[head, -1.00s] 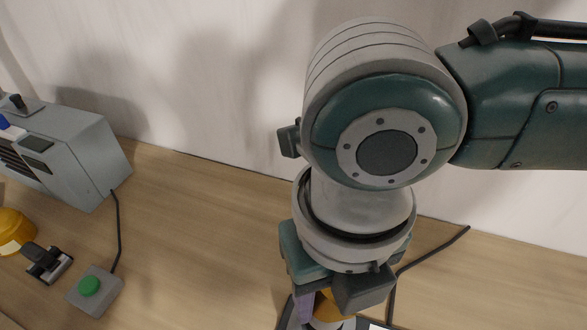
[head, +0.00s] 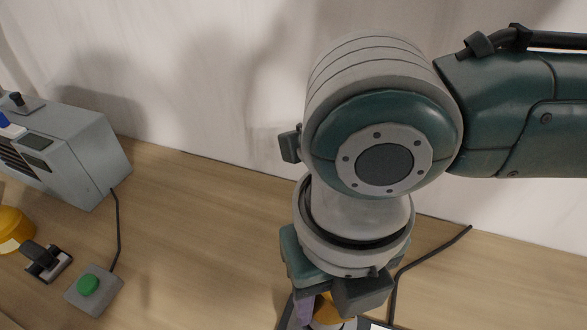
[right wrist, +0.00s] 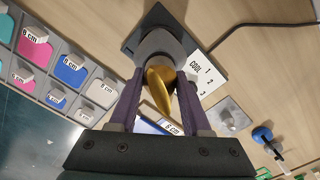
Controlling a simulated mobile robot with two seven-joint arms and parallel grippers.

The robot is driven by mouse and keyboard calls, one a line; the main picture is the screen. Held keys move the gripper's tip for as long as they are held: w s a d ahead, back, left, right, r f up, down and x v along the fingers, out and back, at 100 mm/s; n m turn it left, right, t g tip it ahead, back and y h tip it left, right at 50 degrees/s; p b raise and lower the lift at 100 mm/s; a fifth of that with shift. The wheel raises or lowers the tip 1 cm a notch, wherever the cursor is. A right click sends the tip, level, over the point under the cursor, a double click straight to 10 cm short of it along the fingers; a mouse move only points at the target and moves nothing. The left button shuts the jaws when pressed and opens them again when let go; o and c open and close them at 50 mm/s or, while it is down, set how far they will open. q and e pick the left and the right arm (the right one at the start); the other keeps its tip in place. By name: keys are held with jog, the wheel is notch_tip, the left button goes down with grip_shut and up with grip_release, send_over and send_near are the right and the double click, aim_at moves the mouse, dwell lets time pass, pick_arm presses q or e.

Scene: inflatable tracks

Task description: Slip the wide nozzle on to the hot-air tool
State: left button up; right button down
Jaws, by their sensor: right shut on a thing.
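My right gripper (right wrist: 158,108) points down in the right wrist view, its two purple fingers shut on a gold, flattened piece that looks like the wide nozzle (right wrist: 160,88). Just beyond the nozzle is a grey rounded body (right wrist: 163,42), seemingly the hot-air tool, over a dark base. The two overlap in this view, so I cannot tell whether they touch. In the head view the right gripper (head: 335,290) is at the bottom edge, with a bit of the gold nozzle (head: 327,308) below it; the arm hides most of this. My left gripper is out of view.
A card marked COOL 1 2 3 (right wrist: 205,72) lies beside the base, with a black cable (head: 400,280) nearby. A tray of coloured pieces with cm labels (right wrist: 62,62) is at left. A grey machine (head: 75,150) and green-button box (head: 92,290) stand far left.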

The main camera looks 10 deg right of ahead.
jog(key=shift+f, duration=0.2)
jog(key=shift+c, duration=1.4)
grip_release()
